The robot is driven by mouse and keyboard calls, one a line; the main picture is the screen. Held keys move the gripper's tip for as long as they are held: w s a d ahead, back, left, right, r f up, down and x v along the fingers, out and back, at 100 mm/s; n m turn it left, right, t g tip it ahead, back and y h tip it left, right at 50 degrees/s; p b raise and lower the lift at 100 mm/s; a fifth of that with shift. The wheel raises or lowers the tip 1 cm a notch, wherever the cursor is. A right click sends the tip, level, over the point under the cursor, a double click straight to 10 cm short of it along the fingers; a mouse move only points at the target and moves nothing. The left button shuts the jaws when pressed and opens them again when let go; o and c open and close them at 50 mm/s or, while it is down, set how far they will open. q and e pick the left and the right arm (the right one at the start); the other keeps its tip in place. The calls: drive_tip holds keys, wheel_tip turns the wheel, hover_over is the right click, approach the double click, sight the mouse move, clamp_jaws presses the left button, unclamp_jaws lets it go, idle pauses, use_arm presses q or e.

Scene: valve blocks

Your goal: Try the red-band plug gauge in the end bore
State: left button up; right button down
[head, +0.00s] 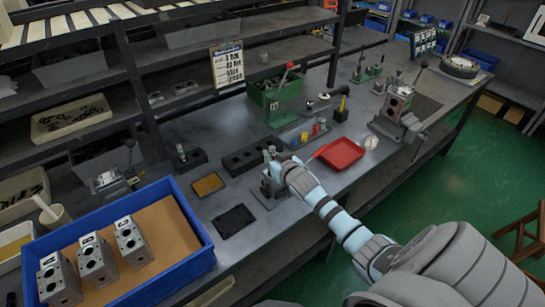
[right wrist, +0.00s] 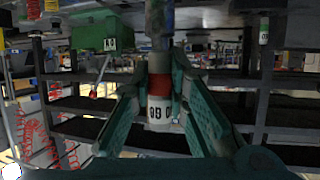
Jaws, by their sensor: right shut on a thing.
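My right gripper (head: 283,170) is over the near middle of the bench, beside a small grey fixture (head: 268,190). In the right wrist view its two green fingers (right wrist: 158,88) are shut on the red-band plug gauge (right wrist: 159,84). The gauge has a red band above a white collar with black lettering, and a dark shaft running to the top of the picture. Three grey valve blocks (head: 97,262) with round bores stand in a blue tray. Another bored block (head: 397,104) sits in a vise at the right. My left gripper is out of view.
A red tray (head: 340,154) lies right of my gripper, with a grey rack of coloured parts (head: 305,133) behind it.

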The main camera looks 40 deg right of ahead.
sight(274, 149)
idle(0.4)
drive_tip(key=shift+f+b, duration=1.15)
drive_tip(key=shift+f, duration=0.75)
idle(1.4)
drive_tip(key=shift+r+p, duration=1.1)
drive_tip(key=shift+p, duration=0.1)
wheel_tip(274, 149, up, 4)
drive_tip(key=p, duration=0.4)
drive_tip(key=shift+r, duration=0.1)
drive_tip(key=shift+r+b, duration=0.4)
drive_tip(key=shift+r, duration=0.05)
